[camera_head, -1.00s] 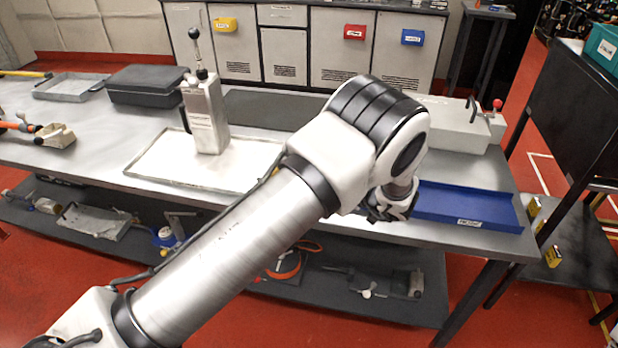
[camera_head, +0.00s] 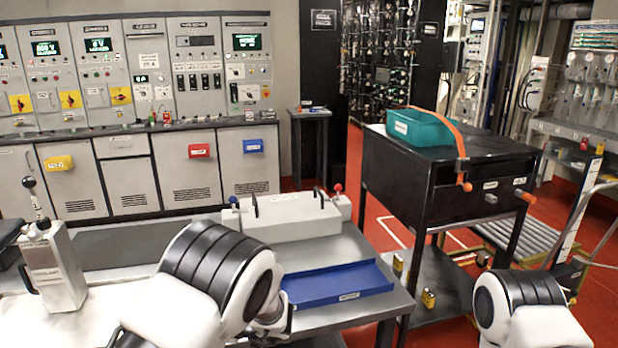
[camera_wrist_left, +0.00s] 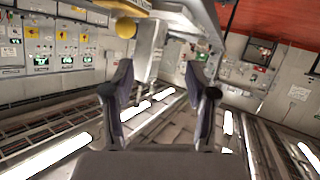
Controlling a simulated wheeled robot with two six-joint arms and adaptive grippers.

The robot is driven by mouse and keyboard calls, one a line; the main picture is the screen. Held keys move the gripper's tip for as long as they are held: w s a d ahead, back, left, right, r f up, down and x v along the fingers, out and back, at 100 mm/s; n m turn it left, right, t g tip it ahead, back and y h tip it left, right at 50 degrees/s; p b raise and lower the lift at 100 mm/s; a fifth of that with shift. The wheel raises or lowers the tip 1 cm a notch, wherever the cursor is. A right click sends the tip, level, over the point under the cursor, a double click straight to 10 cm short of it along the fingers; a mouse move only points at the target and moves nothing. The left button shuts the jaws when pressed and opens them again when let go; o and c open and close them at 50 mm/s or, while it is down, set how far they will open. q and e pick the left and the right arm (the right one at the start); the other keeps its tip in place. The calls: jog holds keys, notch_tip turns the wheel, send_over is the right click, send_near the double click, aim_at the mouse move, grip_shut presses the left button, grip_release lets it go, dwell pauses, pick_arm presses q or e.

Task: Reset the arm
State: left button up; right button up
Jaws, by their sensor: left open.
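My left arm comes in at the bottom of the head view, its white and black joint (camera_head: 222,268) in front of the bench. Only a dark part of my left gripper (camera_head: 276,322) shows there, beside the blue tray. In the left wrist view my left gripper (camera_wrist_left: 160,75) has its two dark fingers apart, with nothing between them. Part of my right arm (camera_head: 520,305) shows at the bottom right of the head view. Its gripper is out of frame.
The bench holds a blue tray (camera_head: 338,285), a grey fixture (camera_head: 290,216) and a tall grey device (camera_head: 54,268). A black stand (camera_head: 445,180) with a teal bin (camera_head: 420,130) is to the right. Control cabinets (camera_head: 130,75) line the back. Red floor lies between.

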pick_arm(q)
jog(key=s+a+f+m+h, duration=0.3)
jog(key=s+a+f+m, duration=0.75)
jog(key=s+f, duration=0.55)
jog(key=s+d+f+m+g+h, duration=0.2)
jog(key=s+d+h, duration=0.3)
jog(key=s, duration=0.5)
jog(key=s+d+f+m+g+h, duration=0.2)
jog(key=s+d+f+m+h, duration=0.2)
jog(key=s+d, duration=0.3)
jog(key=s+h, duration=0.1)
jog(key=s, duration=0.2)
jog(key=shift+f, duration=0.35)
pick_arm(e)
jog(key=shift+w+d, duration=0.1)
jog(key=shift+w, duration=0.05)
